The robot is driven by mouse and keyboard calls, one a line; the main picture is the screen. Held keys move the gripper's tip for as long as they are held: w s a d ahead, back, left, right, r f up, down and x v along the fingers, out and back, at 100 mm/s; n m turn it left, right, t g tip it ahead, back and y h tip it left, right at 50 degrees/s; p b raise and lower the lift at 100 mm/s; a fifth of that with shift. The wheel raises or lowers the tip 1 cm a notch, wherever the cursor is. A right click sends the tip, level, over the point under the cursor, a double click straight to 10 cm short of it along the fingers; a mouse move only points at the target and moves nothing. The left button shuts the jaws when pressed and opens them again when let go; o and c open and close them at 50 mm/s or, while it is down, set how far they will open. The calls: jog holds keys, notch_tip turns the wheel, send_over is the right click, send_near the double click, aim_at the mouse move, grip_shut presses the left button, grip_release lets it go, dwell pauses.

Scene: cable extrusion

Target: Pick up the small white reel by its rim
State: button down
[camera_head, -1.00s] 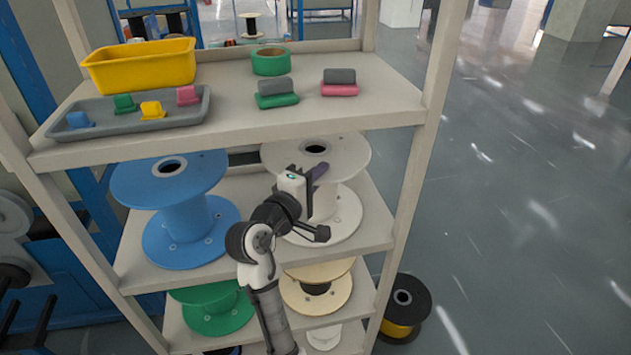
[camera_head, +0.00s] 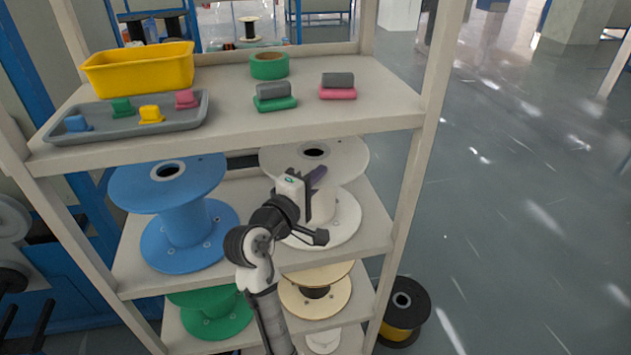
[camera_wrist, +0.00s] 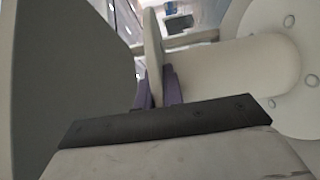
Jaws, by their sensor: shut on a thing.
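The white reel (camera_head: 348,160) is upright on the middle shelf, at its right side. Its lower flange (camera_head: 345,228) appears to rest on the board. My gripper (camera_head: 317,174) is at the front of its upper flange, in front of the core. In the wrist view my gripper (camera_wrist: 159,88) has its purple fingers shut on either side of the reel's thin rim (camera_wrist: 152,42). The core and the other flange (camera_wrist: 292,25) show to the right. Part of the reel is hidden behind my arm. Another white reel (camera_head: 323,342) shows partly on the bottom level.
A blue reel (camera_head: 185,225) stands left on the same shelf. The top shelf (camera_head: 345,118) hangs close above the reel, with a yellow bin (camera_head: 140,70) and grey tray (camera_head: 185,122). A shelf post (camera_head: 420,170) is at right. A cream reel (camera_head: 335,300) and green reel (camera_head: 215,322) are below.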

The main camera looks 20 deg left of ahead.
jog(key=shift+r, duration=0.2)
jog(key=shift+r+b, duration=0.3)
jog(key=shift+r, duration=1.35)
jog(key=b+v, duration=0.3)
jog(key=v, duration=1.5)
jog(key=shift+d+f, duration=0.1)
